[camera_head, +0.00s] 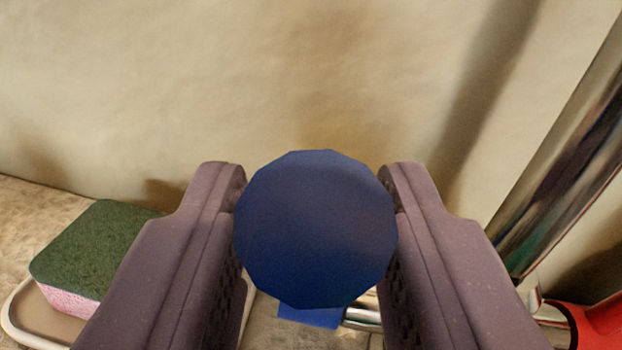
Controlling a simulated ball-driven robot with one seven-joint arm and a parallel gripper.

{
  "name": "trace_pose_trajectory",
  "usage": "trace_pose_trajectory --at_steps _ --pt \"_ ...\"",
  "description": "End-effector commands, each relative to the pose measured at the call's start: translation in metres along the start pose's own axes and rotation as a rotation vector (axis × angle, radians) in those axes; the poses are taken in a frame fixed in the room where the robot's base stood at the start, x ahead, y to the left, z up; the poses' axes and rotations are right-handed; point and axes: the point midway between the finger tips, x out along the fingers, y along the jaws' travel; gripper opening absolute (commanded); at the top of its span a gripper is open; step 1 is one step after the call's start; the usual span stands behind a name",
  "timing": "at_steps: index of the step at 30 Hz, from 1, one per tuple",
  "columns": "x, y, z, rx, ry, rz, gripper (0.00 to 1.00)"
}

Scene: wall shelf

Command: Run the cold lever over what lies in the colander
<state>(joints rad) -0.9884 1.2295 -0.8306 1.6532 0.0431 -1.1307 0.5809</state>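The cold lever's round dark blue end (316,228) faces me in the middle of the head camera view. A bit of blue (310,316) and a short chrome stem (361,318) show below it. My gripper (315,190) has one finger on each side of the blue end, with no gap visible on either side, so it looks shut on it. The colander and what lies in it are not in view. The blue end hides what is behind it.
A thick chrome pipe (570,150) rises at a slant on the right. A red part (597,325) is at the lower right edge. A green and pink sponge (95,250) lies on a pale dish (38,322) at the left. A beige wall (250,80) stands behind.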

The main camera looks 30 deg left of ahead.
Motion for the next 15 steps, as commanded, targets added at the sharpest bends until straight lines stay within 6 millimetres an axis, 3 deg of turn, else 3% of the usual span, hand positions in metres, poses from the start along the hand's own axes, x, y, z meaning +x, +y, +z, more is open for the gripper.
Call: trace_pose_trajectory --at_steps 5,10,15 --pt "0.0 0.0003 -0.0005 0.0 0.0 0.001 0.39" --pt "-0.0001 0.0003 -0.0005 0.0 0.0 0.001 0.0" --pt "-0.0002 0.0002 -0.0004 0.001 0.0 0.0 0.0"
